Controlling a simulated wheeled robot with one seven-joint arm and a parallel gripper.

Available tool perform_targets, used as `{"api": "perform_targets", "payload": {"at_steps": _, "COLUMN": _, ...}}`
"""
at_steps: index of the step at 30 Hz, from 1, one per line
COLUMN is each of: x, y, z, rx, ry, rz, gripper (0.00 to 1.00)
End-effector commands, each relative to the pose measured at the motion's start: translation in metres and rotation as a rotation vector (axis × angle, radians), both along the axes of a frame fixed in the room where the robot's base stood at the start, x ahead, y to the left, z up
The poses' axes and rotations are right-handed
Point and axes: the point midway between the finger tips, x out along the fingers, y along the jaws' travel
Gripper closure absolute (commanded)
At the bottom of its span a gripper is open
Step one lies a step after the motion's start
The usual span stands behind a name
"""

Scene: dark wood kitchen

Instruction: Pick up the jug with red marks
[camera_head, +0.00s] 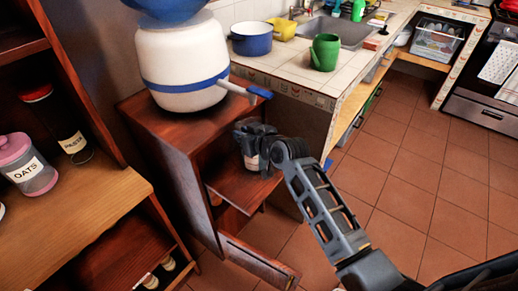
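My gripper (250,137) is at the open upper compartment of the small dark wood cabinet (185,160) below the water dispenser. A small pale object with a reddish mark (251,162) shows just under the gripper, partly covered by it. It may be the jug with red marks, but too little shows to be sure. Whether the fingers are open or closed around it cannot be made out. My forearm comes in from the lower right.
The white and blue dispenser (182,65) stands on the cabinet, its tap (245,92) above my gripper. A lower flap (258,262) juts out. Left shelves hold an oats jar (28,165). A green watering can (325,52) and blue pot (251,40) stand on the counter. Tiled floor (410,180) at right is clear.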

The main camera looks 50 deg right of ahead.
Motion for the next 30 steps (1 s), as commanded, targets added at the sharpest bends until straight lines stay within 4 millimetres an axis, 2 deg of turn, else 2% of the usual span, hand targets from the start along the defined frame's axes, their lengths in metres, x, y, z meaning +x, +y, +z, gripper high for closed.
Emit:
{"api": "perform_targets", "payload": {"at_steps": 1, "x": -0.0001, "y": 0.0004, "z": -0.0007, "rx": 0.001, "ry": 0.001, "rz": 0.001, "gripper": 0.87}}
{"api": "perform_targets", "payload": {"at_steps": 5, "x": -0.0001, "y": 0.0006, "z": -0.0009, "rx": 0.001, "ry": 0.002, "rz": 0.001, "gripper": 1.00}}
{"api": "perform_targets", "payload": {"at_steps": 30, "x": -0.0008, "y": 0.0007, "z": -0.0025, "rx": 0.002, "ry": 0.005, "rz": 0.001, "gripper": 1.00}}
